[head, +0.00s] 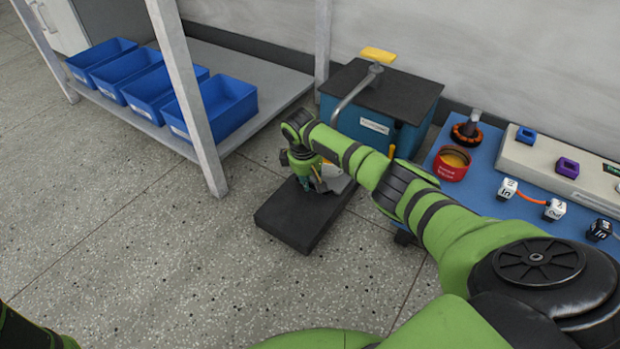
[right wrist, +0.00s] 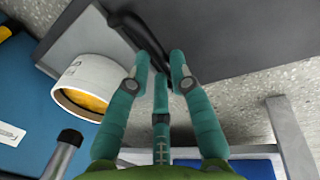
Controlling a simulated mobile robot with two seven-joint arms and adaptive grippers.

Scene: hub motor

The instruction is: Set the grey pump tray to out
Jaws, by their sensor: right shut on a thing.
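The grey pump tray (head: 297,222) is a dark flat slab low in front of the blue pump box (head: 410,138), sticking out towards the lower left. In the right wrist view the tray (right wrist: 235,40) shows as a grey surface with a black handle (right wrist: 127,22) on it. My right gripper (head: 312,184) is over the tray. In the right wrist view its teal fingers (right wrist: 160,65) are shut on the black handle, whose lower end they partly hide. My left gripper is out of view; only a bit of that arm shows at the lower left.
A pale can (right wrist: 88,85) with yellow contents stands beside the handle. The pump's bent metal pipe (head: 352,98) hangs above. A blue bench (head: 480,180) stands right, a shelf with blue bins (head: 222,110) left. The speckled floor (head: 110,240) is clear.

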